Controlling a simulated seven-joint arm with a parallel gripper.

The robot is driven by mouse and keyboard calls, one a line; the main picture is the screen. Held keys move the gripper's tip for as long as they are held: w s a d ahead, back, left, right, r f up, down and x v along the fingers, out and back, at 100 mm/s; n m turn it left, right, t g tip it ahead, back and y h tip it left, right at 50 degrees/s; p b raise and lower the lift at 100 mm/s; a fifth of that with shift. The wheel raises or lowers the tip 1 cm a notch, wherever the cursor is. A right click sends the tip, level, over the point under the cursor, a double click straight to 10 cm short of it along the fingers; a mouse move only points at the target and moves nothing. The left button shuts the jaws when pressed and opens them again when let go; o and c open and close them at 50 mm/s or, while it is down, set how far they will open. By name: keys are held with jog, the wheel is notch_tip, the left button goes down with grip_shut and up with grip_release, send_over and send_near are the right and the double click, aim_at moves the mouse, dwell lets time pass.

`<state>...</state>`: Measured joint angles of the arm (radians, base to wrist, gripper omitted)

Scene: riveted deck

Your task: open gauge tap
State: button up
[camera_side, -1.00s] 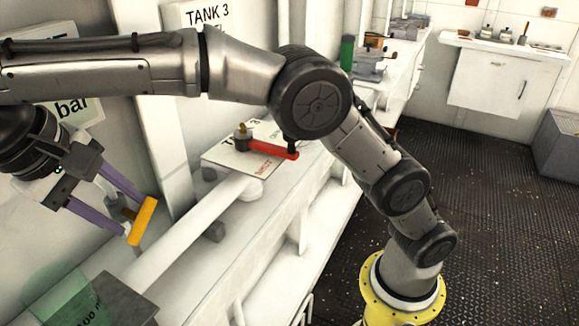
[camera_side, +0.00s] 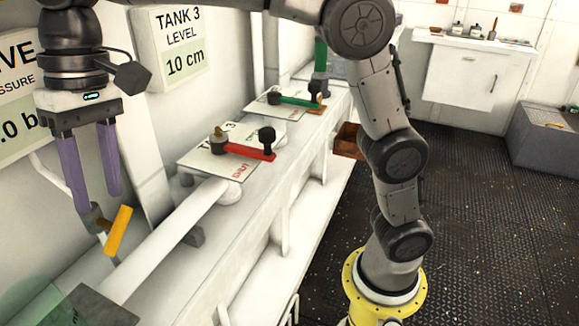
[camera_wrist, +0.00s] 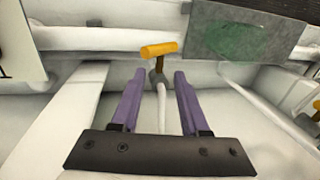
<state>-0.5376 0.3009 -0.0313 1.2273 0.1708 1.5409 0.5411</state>
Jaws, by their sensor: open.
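The tap has a yellow-orange bar handle (camera_side: 118,230) on a grey-brown body (camera_side: 94,219), on a thin pipe by the wall at lower left in the side view. I take it as the gauge tap. My gripper (camera_side: 99,200) points down with its purple fingers spread, tips close to the tap body. In the wrist view the handle (camera_wrist: 160,49) lies crosswise just beyond the fingertips (camera_wrist: 160,75), centred on the gap. Its stem shows between the fingers. Nothing is held; whether a finger touches the tap I cannot tell.
A red lever (camera_side: 245,150) and a green lever (camera_side: 292,100) stand on plates along the white bench. A thick white pipe (camera_side: 165,240) runs beside the tap. A grey plate with a green patch (camera_wrist: 240,35) sits right of the handle. Another yellow part (camera_wrist: 316,105) shows at the right edge.

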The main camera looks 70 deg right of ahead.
notch_tip(320, 180, up, 10)
jog(key=d, duration=0.2)
jog(key=s+d+f+t, duration=0.4)
jog(key=s+d+f, duration=1.3)
jog(key=d, duration=0.3)
jog(key=shift+f+h, duration=0.25)
jog(key=shift+h, duration=0.05)
dwell(0.7)
jog(key=shift+o, duration=0.5)
